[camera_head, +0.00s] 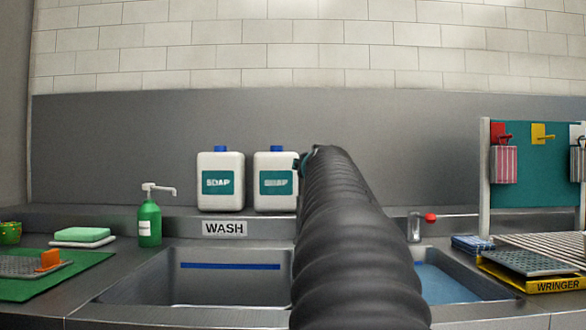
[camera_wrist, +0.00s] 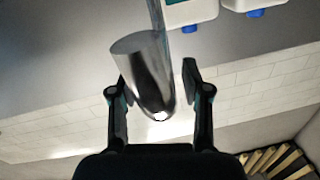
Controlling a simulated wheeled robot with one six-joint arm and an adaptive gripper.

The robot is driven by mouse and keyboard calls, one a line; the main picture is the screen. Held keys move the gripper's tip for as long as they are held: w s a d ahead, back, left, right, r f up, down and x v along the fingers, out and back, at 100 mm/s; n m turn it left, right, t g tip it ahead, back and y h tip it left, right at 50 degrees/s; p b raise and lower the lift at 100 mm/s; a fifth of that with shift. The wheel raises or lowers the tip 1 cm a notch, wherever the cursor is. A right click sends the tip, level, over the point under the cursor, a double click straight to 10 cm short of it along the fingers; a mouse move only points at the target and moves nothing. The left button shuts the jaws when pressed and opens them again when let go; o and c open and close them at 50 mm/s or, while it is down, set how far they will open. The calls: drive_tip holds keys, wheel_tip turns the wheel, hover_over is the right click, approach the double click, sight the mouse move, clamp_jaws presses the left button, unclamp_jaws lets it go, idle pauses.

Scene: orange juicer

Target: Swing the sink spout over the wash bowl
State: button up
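The wash bowl (camera_head: 225,285) is the left sink basin, with a blue line on its back wall and a WASH label (camera_head: 224,228) behind it. A shiny metal piece, apparently the spout (camera_wrist: 143,60), shows close up in the wrist view, its rounded end toward my gripper. My gripper (camera_wrist: 158,92) is open, with one finger on each side of the spout's end; whether either touches it I cannot tell. In the head view my arm hides the spout, and only a bit of my gripper shows by the right soap jug.
Two white soap jugs (camera_head: 221,181) stand on the back ledge. A green pump bottle (camera_head: 150,223) is left of the wash bowl. At right are a basin with blue water (camera_head: 445,283), a metal fitting (camera_head: 414,228) with a red knob (camera_head: 431,217), and a yellow wringer tray (camera_head: 556,286).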

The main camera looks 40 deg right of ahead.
drive_tip(key=v, duration=1.2)
